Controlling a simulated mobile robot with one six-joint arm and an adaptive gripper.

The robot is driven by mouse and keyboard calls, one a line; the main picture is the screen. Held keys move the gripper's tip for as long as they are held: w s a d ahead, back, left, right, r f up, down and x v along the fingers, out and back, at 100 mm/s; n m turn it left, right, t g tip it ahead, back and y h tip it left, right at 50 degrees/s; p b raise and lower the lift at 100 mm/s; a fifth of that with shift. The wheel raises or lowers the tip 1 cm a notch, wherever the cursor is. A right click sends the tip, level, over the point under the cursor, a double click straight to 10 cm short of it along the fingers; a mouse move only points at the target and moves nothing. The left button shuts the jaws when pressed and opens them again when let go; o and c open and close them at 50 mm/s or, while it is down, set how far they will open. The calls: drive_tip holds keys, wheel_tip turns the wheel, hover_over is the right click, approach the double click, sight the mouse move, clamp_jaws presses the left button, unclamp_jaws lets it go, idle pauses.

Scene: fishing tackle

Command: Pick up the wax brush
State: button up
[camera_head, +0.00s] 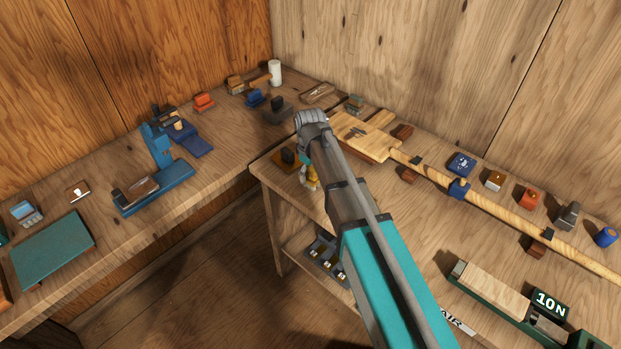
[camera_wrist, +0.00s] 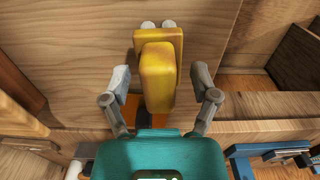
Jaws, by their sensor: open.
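In the wrist view a yellow block-like thing (camera_wrist: 158,75) with a raised yellow part stands between my fingers; it looks like the wax brush, but I see no bristles. Two pale round ends show just beyond it. My gripper (camera_wrist: 159,78) is open, with one grey finger on each side of it and a visible gap to both. In the head view my gripper (camera_head: 308,172) hangs down at the near left corner of the right bench, largely hidden by my arm. A bit of yellow shows there at its fingers. I cannot tell how high the fingers are.
An orange base with a dark knob (camera_head: 288,157) sits close left of my gripper. A wooden board (camera_head: 366,137) and a long rod (camera_head: 480,203) lie right of it. A blue press (camera_head: 158,165) stands on the left bench. The front bench edge is close.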

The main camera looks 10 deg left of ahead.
clamp_jaws()
idle(0.4)
drive_tip(key=shift+r, duration=0.15)
wheel_tip(320, 180, up, 3)
drive_tip(key=p, duration=0.3)
drive_tip(key=s+d+r+p, duration=0.1)
drive_tip(key=s+r+p, duration=0.8)
drive_tip(key=s, duration=0.5)
drive_tip(key=shift+d+r+p, duration=0.3)
drive_tip(key=shift+r+p, duration=0.05)
drive_tip(key=shift+p, duration=0.2)
